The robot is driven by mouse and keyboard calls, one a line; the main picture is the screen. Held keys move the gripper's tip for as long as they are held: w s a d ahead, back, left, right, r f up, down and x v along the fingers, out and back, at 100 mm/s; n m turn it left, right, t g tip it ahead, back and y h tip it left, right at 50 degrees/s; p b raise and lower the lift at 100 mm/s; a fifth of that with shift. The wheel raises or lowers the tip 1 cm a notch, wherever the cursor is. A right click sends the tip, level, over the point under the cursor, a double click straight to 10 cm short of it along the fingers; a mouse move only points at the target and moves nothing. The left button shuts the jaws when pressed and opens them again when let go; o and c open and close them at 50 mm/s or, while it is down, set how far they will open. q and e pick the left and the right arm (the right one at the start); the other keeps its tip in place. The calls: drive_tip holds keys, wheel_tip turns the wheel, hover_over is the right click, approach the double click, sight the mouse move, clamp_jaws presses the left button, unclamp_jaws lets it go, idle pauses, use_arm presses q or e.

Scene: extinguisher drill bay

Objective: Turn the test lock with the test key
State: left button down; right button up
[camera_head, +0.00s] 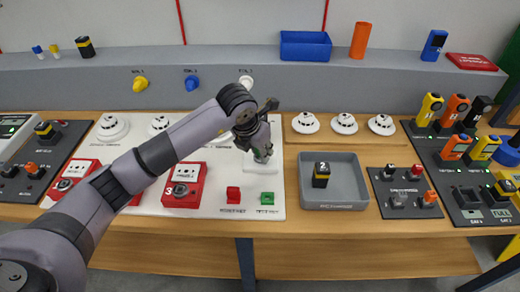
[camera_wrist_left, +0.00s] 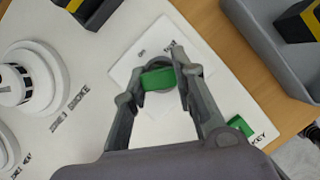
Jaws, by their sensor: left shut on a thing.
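My left gripper (camera_head: 262,155) reaches over the white panel (camera_head: 222,178) in the head view. In the left wrist view the two fingers of this gripper (camera_wrist_left: 161,84) are shut on the green test key (camera_wrist_left: 157,78). The key is directly over the round grey test lock (camera_wrist_left: 162,90), which sits on a white plate (camera_wrist_left: 142,53). How deep the key is in the lock cannot be told. In the head view the gripper hides the key and lock. My right gripper is not in view.
Red call points (camera_head: 184,187) and white detectors (camera_head: 306,122) stand around. A grey tray (camera_head: 345,183) holding a black-and-yellow block (camera_head: 321,175) is to the right.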

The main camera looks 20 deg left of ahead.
use_arm(q)
drive_tip(key=shift+n+y, duration=0.3)
drive_tip(key=shift+n, duration=0.5)
drive_tip(key=shift+n+y, duration=0.5)
drive_tip(key=shift+n, duration=0.7)
drive_tip(key=shift+d+n+y, duration=0.1)
drive_tip(key=shift+n+y, duration=0.3)
drive_tip(key=shift+n, duration=0.7)
drive_tip(key=shift+n+y, duration=0.4)
drive_tip(key=shift+n, duration=0.8)
drive_tip(key=c, duration=1.2)
unclamp_jaws()
drive_tip(key=shift+c, duration=0.2)
drive_tip(key=shift+o, duration=0.4)
